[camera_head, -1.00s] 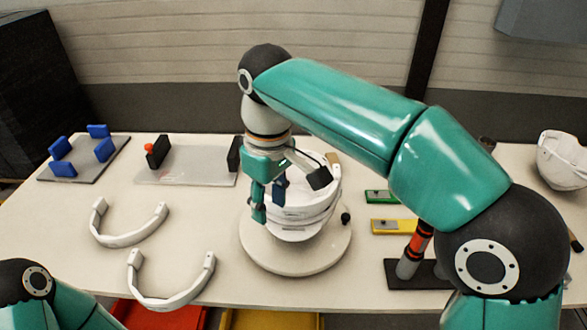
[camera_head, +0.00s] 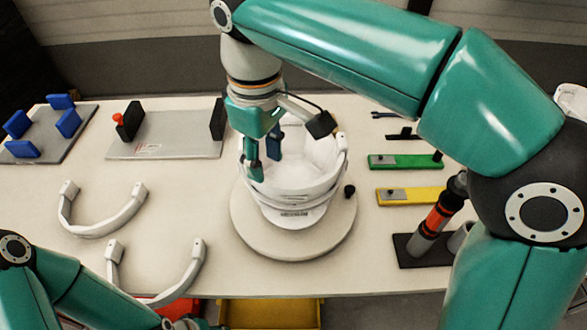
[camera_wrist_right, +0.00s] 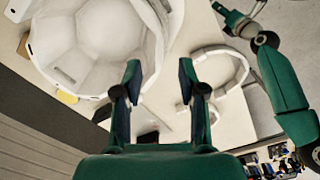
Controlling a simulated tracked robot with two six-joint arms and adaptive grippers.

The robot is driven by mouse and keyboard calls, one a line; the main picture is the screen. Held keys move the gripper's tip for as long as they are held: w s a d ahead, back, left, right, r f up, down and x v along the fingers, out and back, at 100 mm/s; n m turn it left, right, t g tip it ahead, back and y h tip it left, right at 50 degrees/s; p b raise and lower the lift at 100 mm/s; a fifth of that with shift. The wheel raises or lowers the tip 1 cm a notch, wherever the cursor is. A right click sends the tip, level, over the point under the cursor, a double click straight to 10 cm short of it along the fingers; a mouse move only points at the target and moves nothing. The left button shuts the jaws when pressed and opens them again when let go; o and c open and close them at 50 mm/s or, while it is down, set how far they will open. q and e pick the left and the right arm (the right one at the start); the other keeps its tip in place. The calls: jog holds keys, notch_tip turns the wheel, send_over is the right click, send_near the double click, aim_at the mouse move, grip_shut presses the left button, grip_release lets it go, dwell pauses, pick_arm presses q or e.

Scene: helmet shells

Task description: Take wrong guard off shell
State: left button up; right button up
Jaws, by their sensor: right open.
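The white helmet shell (camera_head: 295,205) sits open side up on a round white stand (camera_head: 300,245). A white guard (camera_head: 322,188) appears to run as a band around the shell, with an end at its right rim; its outline blends with the shell. My right gripper (camera_head: 264,160) is open, its fingers at the shell's left rim. In the right wrist view the open fingers (camera_wrist_right: 160,85) are apart with nothing held between them, and the shell (camera_wrist_right: 100,35) lies beyond to the left. My left gripper (camera_head: 185,322) shows only partly at the bottom edge; its jaws are unclear.
Two loose white U-shaped guards (camera_head: 100,228) (camera_head: 158,298) lie left on the table. A grey plate with black uprights (camera_head: 170,135) and a plate with blue blocks (camera_head: 45,140) stand behind. Right are green (camera_head: 405,161) and yellow (camera_head: 415,196) bars and an orange-black tool (camera_head: 437,220).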

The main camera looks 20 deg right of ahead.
aim_at(272, 184)
jog(key=f, duration=0.6)
jog(key=shift+s+d+f+b, duration=0.15)
jog(key=shift+s+d+b, duration=0.15)
jog(key=shift+d+b, duration=0.05)
jog(key=shift+f, duration=0.6)
grip_shut()
